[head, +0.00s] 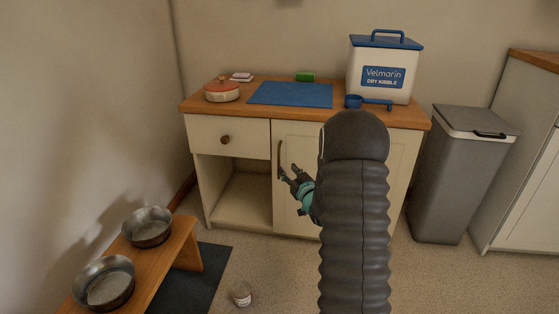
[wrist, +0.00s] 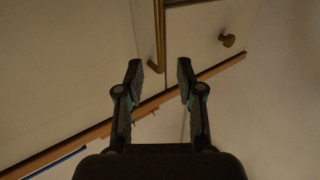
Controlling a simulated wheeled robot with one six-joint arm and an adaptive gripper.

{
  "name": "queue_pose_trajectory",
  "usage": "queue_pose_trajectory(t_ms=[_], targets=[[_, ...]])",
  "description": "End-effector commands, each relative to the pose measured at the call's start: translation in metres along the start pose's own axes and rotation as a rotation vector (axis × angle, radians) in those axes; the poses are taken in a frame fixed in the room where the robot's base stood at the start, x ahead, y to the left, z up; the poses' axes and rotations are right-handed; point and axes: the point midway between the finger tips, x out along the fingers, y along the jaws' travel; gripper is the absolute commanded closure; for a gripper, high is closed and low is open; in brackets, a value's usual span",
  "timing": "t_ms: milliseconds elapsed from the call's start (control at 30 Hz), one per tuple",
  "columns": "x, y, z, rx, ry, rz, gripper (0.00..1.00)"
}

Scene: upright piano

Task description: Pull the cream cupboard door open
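The cream cupboard door (head: 300,210) is the right-hand front of the cupboard and looks closed. Its upright brass bar handle (head: 281,158) is near the door's left edge. My gripper (head: 287,177) is at the lower part of this handle. In the wrist view my gripper (wrist: 160,69) is open, with its fingers apart and nothing clasped. The handle (wrist: 158,35) runs down toward the gap between the fingertips, closer to the left finger; I cannot tell whether it is between them. My arm hides the door's right part in the head view.
A cream drawer with a round knob (head: 225,139) is left of the door, above an open shelf space (head: 240,190). A kibble bin (head: 382,70) stands on the wooden top. A grey trash bin (head: 455,180) is to the right. A bench with bowls (head: 147,227) and a small tub (head: 241,294) are lower left.

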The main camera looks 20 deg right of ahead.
Motion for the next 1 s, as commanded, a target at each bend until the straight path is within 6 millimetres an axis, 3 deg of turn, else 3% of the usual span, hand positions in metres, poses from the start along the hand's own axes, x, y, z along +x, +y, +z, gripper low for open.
queue_pose_trajectory(t_ms=[200, 400, 600, 900, 1000], targets=[[0.042, -0.001, 0.0, -0.002, 0.001, -0.001, 0.63], [0.07, 0.0, 0.0, 0.0, 0.0, 0.0, 0.63], [0.084, 0.0, 0.0, -0.001, 0.0, 0.001, 0.63], [0.085, 0.0, 0.0, -0.001, -0.001, 0.001, 0.63], [0.085, 0.0, 0.0, -0.001, -0.001, 0.001, 0.85]])
